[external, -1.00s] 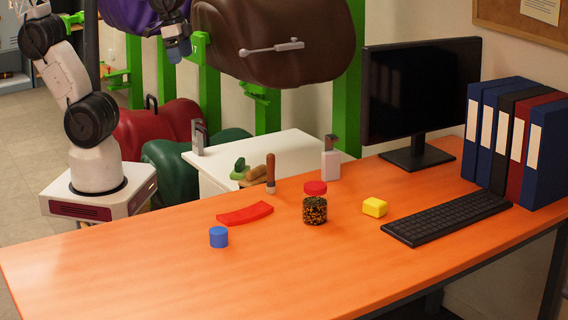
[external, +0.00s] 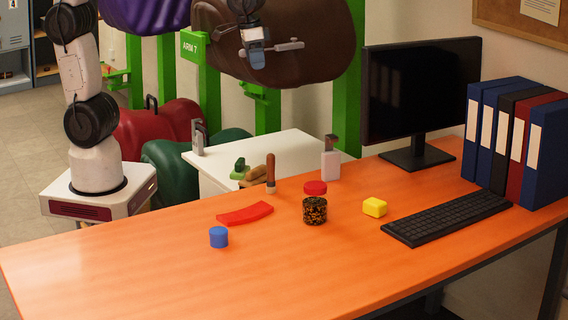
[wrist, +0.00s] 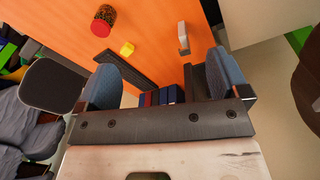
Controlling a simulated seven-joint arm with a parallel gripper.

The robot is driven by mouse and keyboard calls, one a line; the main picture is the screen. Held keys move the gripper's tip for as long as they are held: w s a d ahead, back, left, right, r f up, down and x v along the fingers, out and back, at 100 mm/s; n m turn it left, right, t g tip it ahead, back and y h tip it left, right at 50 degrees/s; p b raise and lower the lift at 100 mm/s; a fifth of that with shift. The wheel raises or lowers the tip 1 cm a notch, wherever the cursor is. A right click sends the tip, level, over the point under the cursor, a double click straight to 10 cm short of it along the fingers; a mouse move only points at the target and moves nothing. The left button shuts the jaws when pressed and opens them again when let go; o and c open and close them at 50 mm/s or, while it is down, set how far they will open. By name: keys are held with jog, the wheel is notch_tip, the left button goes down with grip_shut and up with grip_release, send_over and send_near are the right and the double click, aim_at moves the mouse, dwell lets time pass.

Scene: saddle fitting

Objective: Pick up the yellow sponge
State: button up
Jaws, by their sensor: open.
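The yellow sponge (external: 375,207) lies on the orange table between the jar and the keyboard. It also shows small in the wrist view (wrist: 127,48), up and left of the gap between the fingers. My gripper (external: 257,60) is high above and behind the table, left of the sponge in the external view and well apart from it. In the wrist view my gripper (wrist: 165,78) has its two blue-grey fingers spread wide, with nothing held between them.
A jar with a red lid (external: 314,209) stands just left of the sponge, and a black keyboard (external: 446,217) lies close on its right. A monitor (external: 420,95) and binders (external: 515,140) stand behind.

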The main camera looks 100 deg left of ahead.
jog(key=w+d+f+n, duration=0.2)
jog(key=w+f, duration=0.2)
jog(key=w, duration=0.6)
jog(key=n+g, duration=0.2)
jog(key=n, duration=0.3)
send_over(375, 200)
notch_tip(375, 200, down, 24)
jog(key=shift+s+f, duration=0.1)
jog(key=shift+f, duration=0.25)
jog(key=shift+f, duration=0.1)
jog(key=shift+f, duration=1.2)
jog(key=shift+f, duration=0.1)
